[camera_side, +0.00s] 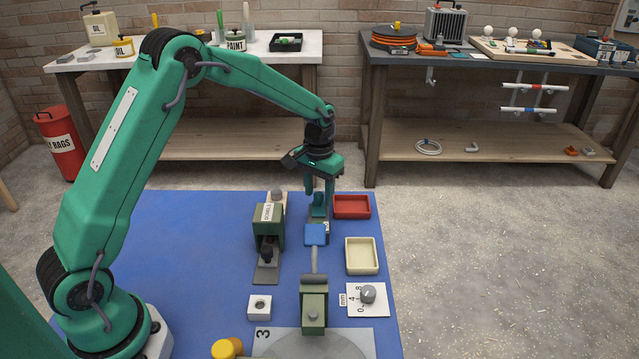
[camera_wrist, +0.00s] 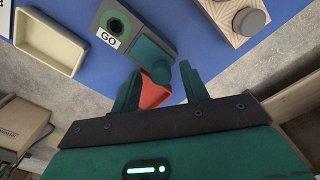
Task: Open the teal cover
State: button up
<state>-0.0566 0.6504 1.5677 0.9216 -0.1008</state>
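The teal cover (camera_wrist: 152,54) is on a grey-green box labelled GO (camera_wrist: 136,18), at the box's end nearest my gripper. In the side view the teal cover (camera_side: 319,211) shows low under my gripper (camera_side: 320,190), partly hidden by the fingers. In the wrist view my gripper (camera_wrist: 158,88) is open, its two fingers apart. The cover's rounded end lies just ahead, between the fingertips in the picture. I cannot tell whether it touches them.
A red tray (camera_side: 352,206) stands right of my gripper, with a cream tray (camera_side: 362,256) in front of it. A green box unit (camera_side: 268,225) stands at left. A blue-ended lever (camera_side: 315,235) stands close in front. The blue mat (camera_side: 190,235) is clear at left.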

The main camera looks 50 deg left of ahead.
aim_at(317, 195)
jog(key=shift+r, duration=3.85)
jog(key=shift+r, duration=0.1)
jog(key=s+d+r+t, duration=0.2)
jog(key=s+r+t, duration=0.1)
jog(key=s+r, duration=0.95)
jog(key=s+f+m+t, duration=0.1)
jog(key=s+t, duration=0.1)
jog(key=s, duration=1.4)
jog(key=shift+s+d+f+m+t, duration=0.25)
jog(key=shift+s+d+m+t, duration=0.05)
jog(key=shift+s+d+m, duration=0.15)
